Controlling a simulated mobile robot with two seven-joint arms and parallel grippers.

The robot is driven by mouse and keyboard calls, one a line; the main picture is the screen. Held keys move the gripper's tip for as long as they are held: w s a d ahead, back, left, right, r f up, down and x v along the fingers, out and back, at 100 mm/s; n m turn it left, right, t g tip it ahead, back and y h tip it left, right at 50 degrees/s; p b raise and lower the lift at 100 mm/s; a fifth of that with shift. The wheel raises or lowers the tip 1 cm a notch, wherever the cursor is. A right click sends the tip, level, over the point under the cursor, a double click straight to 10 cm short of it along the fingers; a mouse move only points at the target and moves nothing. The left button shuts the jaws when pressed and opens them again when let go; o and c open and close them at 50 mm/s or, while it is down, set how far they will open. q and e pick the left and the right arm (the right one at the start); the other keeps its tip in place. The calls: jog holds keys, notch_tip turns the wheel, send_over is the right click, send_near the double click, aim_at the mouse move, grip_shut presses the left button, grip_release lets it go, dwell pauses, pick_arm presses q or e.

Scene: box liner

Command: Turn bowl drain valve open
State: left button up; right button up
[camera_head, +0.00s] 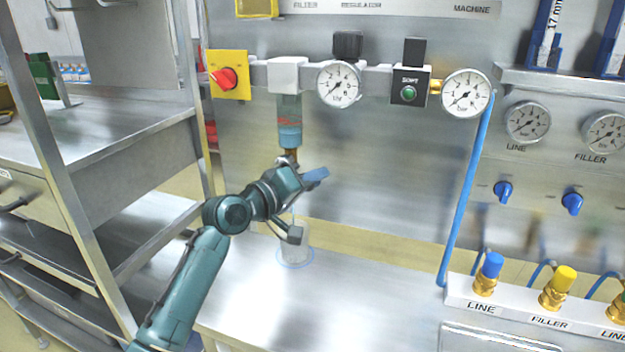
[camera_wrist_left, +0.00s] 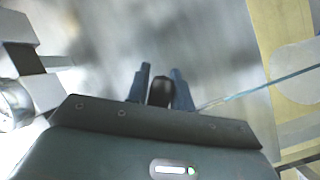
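The clear filter bowl (camera_head: 289,112) with a blue lower part hangs under a grey block on the steel panel. A brass drain piece (camera_head: 291,154) shows at its bottom. My left gripper (camera_head: 310,178) is just below and in front of it, a blue finger pointing right. The gripper hides the lower end of the drain. In the left wrist view the two blue fingers (camera_wrist_left: 162,88) stand apart on either side of a dark rounded piece (camera_wrist_left: 161,91). I cannot tell whether they press on it. My right gripper is not in view.
A clear cup (camera_head: 295,243) stands on the steel bench (camera_head: 350,290) below the bowl. A yellow plate with a red knob (camera_head: 225,77) and a pressure gauge (camera_head: 338,84) flank the bowl. A blue hose (camera_head: 467,190) runs down at the right.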

pick_arm(q)
jog(key=o, duration=0.3)
jog(key=shift+o, duration=0.2)
jog(key=shift+s+a, duration=0.1)
jog(key=b+v, duration=0.1)
jog(key=v, duration=1.2)
jog(key=shift+b, duration=0.3)
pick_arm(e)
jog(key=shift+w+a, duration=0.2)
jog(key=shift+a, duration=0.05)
pick_arm(q)
jog(key=shift+r, duration=0.1)
